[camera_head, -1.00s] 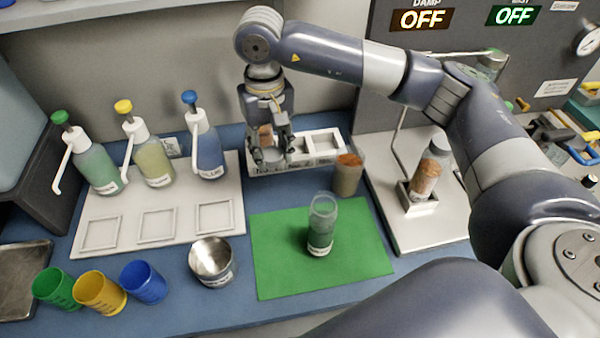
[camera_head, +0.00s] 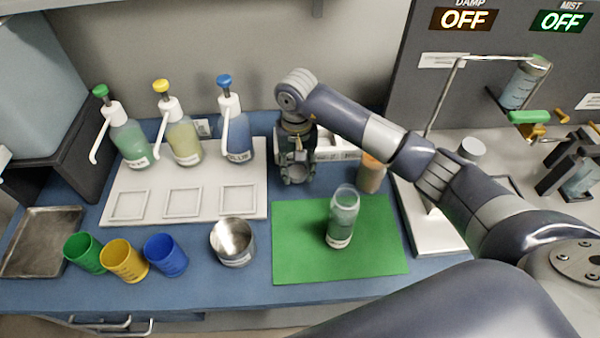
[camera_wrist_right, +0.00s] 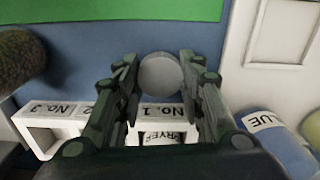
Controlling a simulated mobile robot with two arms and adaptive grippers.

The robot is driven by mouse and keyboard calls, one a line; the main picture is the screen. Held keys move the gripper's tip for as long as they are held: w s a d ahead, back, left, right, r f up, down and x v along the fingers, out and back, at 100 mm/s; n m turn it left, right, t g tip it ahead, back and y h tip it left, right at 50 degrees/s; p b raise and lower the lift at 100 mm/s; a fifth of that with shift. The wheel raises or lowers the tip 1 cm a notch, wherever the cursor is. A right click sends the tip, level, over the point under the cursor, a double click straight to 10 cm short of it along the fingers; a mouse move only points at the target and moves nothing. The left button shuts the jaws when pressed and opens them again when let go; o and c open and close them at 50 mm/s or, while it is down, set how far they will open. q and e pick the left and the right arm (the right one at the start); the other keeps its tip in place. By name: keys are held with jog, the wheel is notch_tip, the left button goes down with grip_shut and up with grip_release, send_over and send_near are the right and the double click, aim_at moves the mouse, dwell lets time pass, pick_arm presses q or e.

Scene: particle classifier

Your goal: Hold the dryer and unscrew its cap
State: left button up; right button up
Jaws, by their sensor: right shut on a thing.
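My right gripper (camera_head: 297,172) points down at the back of the blue bench, beside the white rack (camera_head: 338,150). In the right wrist view, my right gripper (camera_wrist_right: 170,75) has its fingers on both sides of a round, pale grey part (camera_wrist_right: 161,74) and is shut on it. I cannot tell whether this is the dryer's cap or another part of the container. A label reading DRYER (camera_wrist_right: 160,138) shows upside down between the fingers. The rack there carries number labels (camera_wrist_right: 62,107). My left gripper is not in view.
A clear jar (camera_head: 342,218) stands on the green mat (camera_head: 300,265). A brown-filled container (camera_head: 371,174) is behind it. Pump bottles (camera_head: 183,140) stand on a white tray at left. A metal cup (camera_head: 233,242) and coloured cups (camera_head: 124,261) stand in front.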

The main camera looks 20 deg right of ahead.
aim_at(297, 172)
notch_tip(297, 172, down, 3)
jog(key=shift+f+p, duration=0.1)
jog(key=shift+p, duration=0.2)
jog(key=shift+f+b, duration=0.2)
jog(key=shift+b, duration=0.1)
jog(key=o, duration=1.2)
jog(key=shift+r, duration=0.2)
